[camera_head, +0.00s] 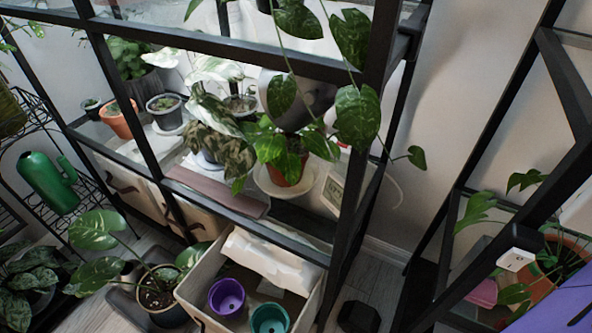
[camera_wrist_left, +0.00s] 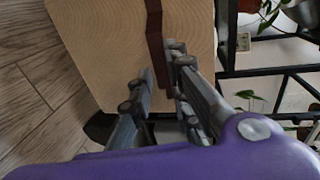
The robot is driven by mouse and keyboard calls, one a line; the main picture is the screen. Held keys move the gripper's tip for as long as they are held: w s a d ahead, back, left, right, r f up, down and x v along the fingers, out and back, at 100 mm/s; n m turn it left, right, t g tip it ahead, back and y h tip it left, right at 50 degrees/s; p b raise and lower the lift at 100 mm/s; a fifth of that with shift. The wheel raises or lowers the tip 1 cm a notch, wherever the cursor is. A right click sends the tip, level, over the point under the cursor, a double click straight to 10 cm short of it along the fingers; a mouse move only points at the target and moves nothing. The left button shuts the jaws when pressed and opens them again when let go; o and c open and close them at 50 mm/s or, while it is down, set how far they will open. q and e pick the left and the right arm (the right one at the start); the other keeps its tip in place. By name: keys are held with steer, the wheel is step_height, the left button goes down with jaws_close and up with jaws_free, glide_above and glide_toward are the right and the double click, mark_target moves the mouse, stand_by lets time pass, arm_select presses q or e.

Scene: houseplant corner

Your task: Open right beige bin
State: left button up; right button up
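The right beige bin (camera_head: 205,270) is pulled out from under the shelf at the bottom of the head view, its top open. Inside are a purple pot (camera_head: 227,297), a teal pot (camera_head: 269,320) and a crumpled white bag (camera_head: 268,258). In the left wrist view a beige bin front (camera_wrist_left: 105,40) fills the upper middle. A brown strap handle (camera_wrist_left: 155,30) runs down it, and the fingers of my left gripper (camera_wrist_left: 163,85) are close together on either side of the strap, apparently shut on it. My right gripper is in neither view.
The left beige bin (camera_head: 128,182) sits under the shelf. A potted plant (camera_head: 160,288) stands on the floor close to the left of the open bin. Black shelf posts (camera_head: 347,240) rise beside it. A dark object (camera_head: 358,316) lies right of it.

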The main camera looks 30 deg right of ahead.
arm_select(q)
steer(key=v, duration=0.6)
steer(key=shift+d, duration=0.1)
steer(key=shift+w, duration=0.1)
